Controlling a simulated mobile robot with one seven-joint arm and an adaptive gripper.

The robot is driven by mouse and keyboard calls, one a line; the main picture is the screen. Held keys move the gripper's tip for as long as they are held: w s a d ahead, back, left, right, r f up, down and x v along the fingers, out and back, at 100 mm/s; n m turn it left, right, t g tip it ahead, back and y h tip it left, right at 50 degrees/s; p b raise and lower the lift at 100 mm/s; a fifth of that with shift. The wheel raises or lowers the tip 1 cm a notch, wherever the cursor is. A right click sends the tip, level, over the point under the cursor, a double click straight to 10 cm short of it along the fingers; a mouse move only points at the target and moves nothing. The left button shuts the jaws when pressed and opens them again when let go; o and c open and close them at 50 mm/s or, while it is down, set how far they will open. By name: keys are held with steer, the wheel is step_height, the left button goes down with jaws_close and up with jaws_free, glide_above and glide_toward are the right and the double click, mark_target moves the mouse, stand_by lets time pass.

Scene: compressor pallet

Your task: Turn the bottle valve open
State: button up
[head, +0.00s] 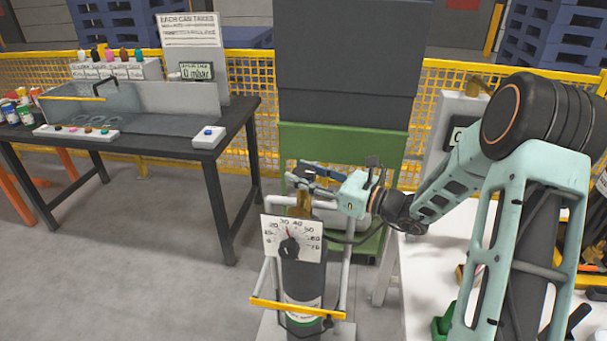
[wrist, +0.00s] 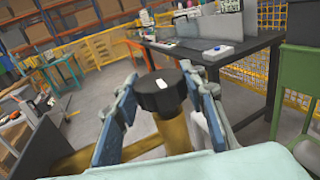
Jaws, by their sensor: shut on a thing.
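A dark gas bottle (head: 303,280) with a pale label stands upright in a trolley with a yellow bar. A white dial plate (head: 292,240) with a black knob and a scale sits at its top front. Behind the plate is the brass valve body (head: 303,203), which also shows in the wrist view (wrist: 175,132). The black valve handwheel (wrist: 160,92) with a white mark sits on top of the brass. My gripper (head: 307,174) reaches in from the right, its blue fingers (wrist: 164,90) on either side of the handwheel and shut on it. The exact contact spots are partly hidden.
A green cart (head: 340,143) with a dark panel stands behind the bottle. A dark workbench (head: 225,135) with small bottles and a basin is at left. A yellow mesh fence (head: 255,85) runs behind. Grey floor lies open at lower left.

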mark_target(303, 171)
steer(key=shift+n+g+y, duration=0.4)
steer(key=shift+g, duration=0.1)
steer(key=n+g+y+p, duration=0.1)
steer(key=n+g, duration=0.1)
steer(key=g, duration=0.1)
steer(key=shift+w+n+g+y, duration=0.1)
steer(key=shift+n+g+y, duration=0.2)
steer(key=shift+n+g, duration=0.1)
steer(key=shift+n+g+y, duration=0.15)
steer(key=shift+n+g, duration=0.75)
steer(key=shift+g, duration=0.6)
steer(key=shift+n+g+y, duration=0.15)
steer(key=shift+n+g, duration=0.75)
steer(key=shift+g, duration=0.9)
steer(key=o, duration=1.2)
step_height(303, 171, up, 10)
